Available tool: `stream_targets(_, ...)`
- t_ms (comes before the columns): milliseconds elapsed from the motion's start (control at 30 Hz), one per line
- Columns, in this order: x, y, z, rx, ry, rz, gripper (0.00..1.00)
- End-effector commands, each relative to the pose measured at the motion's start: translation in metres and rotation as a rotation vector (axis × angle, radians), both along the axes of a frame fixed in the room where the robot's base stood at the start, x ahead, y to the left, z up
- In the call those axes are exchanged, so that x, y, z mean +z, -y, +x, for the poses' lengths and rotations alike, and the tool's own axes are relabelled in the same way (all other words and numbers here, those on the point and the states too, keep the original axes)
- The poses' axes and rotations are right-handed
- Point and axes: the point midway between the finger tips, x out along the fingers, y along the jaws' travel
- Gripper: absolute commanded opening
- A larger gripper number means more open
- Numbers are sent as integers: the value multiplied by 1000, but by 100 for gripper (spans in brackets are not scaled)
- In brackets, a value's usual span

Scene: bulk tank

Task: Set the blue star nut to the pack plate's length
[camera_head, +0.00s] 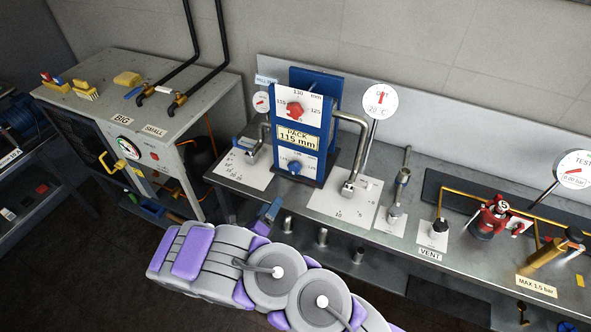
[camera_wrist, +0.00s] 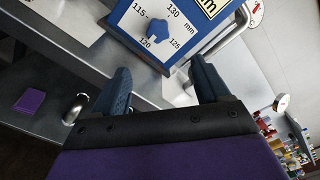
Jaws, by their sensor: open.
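The blue star nut (camera_head: 295,167) sits on the lower white dial of the blue plate pack; in the wrist view the nut (camera_wrist: 152,27) is at the top centre. Its dial (camera_wrist: 133,14) reads 115, 120, 125 and 130 mm. I cannot tell exactly which mark the nut points to. The yellow pack plate (camera_head: 296,138) above it reads PACK 115 mm; only its corner (camera_wrist: 213,7) shows in the wrist view. My gripper (camera_wrist: 161,77) is open and empty, its two fingers apart, short of the nut. In the head view my gripper (camera_head: 270,211) is below the bench edge, left of the nut.
A red star nut (camera_head: 295,108) is on the upper dial. Steel pipes (camera_head: 357,150) flank the pack. A thermometer dial (camera_head: 380,100) stands to the right, with a black vent knob (camera_head: 439,226) beyond. A grey cabinet (camera_head: 150,100) with yellow-handled valves stands left.

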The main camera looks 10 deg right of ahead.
Motion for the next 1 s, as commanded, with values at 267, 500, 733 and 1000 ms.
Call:
stream_targets(267,-5,10,17,12,-10,-7,75)
stream_targets(500,-5,38,54,8,-10,-6,75)
stream_targets(733,-5,64,92,9,-8,-4,75)
stream_targets(1000,-4,89,127,10,-9,-6,75)
